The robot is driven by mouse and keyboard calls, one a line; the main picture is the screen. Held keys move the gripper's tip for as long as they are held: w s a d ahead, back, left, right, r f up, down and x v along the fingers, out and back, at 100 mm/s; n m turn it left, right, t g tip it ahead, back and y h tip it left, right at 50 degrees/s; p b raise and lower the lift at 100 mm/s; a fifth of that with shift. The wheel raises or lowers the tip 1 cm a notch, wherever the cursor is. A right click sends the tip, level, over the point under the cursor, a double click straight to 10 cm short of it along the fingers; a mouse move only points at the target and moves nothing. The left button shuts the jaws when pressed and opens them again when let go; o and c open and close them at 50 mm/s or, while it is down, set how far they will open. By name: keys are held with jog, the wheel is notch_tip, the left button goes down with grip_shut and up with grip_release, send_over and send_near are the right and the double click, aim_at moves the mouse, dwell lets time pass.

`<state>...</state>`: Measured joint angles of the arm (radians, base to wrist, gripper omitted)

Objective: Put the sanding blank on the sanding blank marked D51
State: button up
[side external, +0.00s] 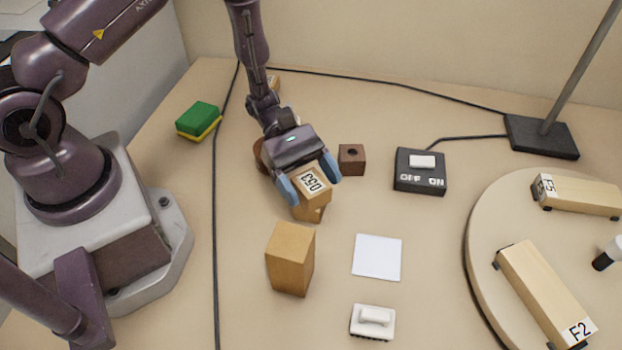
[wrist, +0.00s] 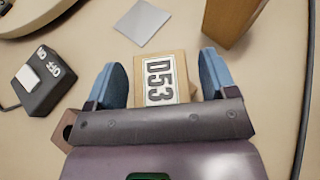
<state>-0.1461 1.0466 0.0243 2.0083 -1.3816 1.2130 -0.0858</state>
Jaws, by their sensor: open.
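A light wooden block labelled D53 (side external: 311,181) sits between the fingers of my gripper (side external: 309,184). Its label faces up, and it also shows in the wrist view (wrist: 160,80) between the blue fingertips. My gripper is open, with one finger on each side of the block. Part of a wooden piece shows below the labelled face; I cannot tell whether it is a second block. A plain, upright wooden block (side external: 290,260) stands nearer the camera, with no label visible. It shows at the top right of the wrist view (wrist: 232,18). No D51 mark is readable in either view.
A white square (side external: 377,257) and a white handled item (side external: 373,321) lie right of the plain block. A green-yellow sponge (side external: 199,120) lies left.

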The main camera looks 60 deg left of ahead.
jog(key=shift+r, duration=0.1)
jog(key=shift+a+r, duration=0.1)
jog(key=shift+a, duration=0.05)
jog(key=v, duration=1.1)
jog(key=shift+a+r, duration=0.2)
jog(key=shift+a, duration=0.15)
jog(key=s+r+m+t+y, duration=0.2)
jog(key=s+r+m+y, duration=0.2)
jog(key=r+m, duration=0.2)
jog(key=s+r+m+t+y, duration=0.1)
jog(key=s+r+m+y, duration=0.3)
jog(key=r, duration=0.6)
jog(key=s+r+m+t+y, duration=0.2)
jog(key=s+r+m+y, duration=0.2)
jog(key=r+m, duration=0.4)
jog(key=shift+s+d+r+t+y, duration=0.3)
jog(key=shift+d+y, duration=0.1)
jog(key=shift+y, duration=0.3)
